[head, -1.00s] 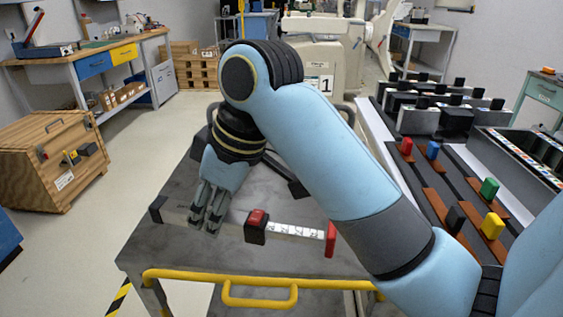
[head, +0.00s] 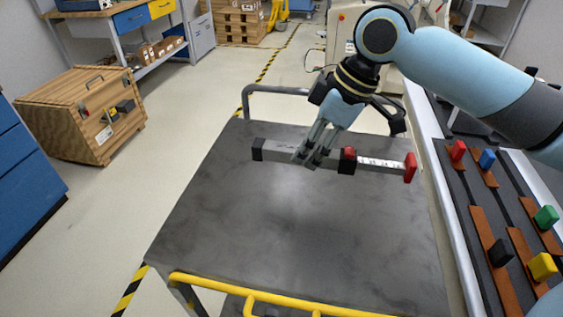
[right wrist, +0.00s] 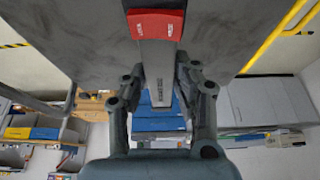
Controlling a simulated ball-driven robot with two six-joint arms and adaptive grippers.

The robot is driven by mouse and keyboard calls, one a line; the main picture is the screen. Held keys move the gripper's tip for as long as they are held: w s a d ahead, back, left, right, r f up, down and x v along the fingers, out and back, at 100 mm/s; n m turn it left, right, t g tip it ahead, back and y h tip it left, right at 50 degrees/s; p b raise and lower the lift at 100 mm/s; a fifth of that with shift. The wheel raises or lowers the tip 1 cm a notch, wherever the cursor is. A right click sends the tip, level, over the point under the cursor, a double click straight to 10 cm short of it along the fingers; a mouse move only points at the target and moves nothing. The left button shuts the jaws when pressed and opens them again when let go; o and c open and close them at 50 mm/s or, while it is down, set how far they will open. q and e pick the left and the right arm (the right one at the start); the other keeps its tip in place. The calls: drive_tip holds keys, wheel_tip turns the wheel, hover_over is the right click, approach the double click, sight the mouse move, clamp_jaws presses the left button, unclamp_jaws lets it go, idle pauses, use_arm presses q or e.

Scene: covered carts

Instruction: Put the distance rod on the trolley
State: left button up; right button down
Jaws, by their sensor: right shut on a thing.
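The distance rod (head: 280,151) is a grey bar with a black left end, a black-and-red block (head: 347,160) partway along and a red right end (head: 410,168). My right gripper (head: 310,157) is shut on its grey part, left of the block, and holds it roughly level over the far half of the trolley (head: 270,235). The trolley has a bare dark grey top. I cannot tell how large the gap below the rod is. In the right wrist view the rod (right wrist: 157,65) runs between the fingers (right wrist: 160,100). My left gripper is not in view.
A yellow handle (head: 270,297) runs along the trolley's near edge and a grey rail (head: 285,89) at its far end. A rack with coloured blocks (head: 490,215) stands close on the right. A wooden crate (head: 75,115) stands on the floor at left.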

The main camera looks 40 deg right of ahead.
drive_tip(key=w+f, duration=0.1)
drive_tip(key=w, duration=0.1)
drive_tip(key=w+a+f, duration=0.1)
drive_tip(key=w+f, duration=0.1)
drive_tip(key=w+a+f, duration=0.1)
drive_tip(key=w, duration=0.2)
drive_tip(key=shift+a+f+b, duration=0.15)
drive_tip(key=shift+a+b, duration=0.1)
drive_tip(key=shift+b, duration=0.05)
drive_tip(key=shift+f, duration=2.05)
drive_tip(key=c, duration=1)
unclamp_jaws()
drive_tip(key=shift+f, duration=0.1)
drive_tip(key=shift+c, duration=0.2)
drive_tip(key=v, duration=1.2)
drive_tip(key=shift+p, duration=0.45)
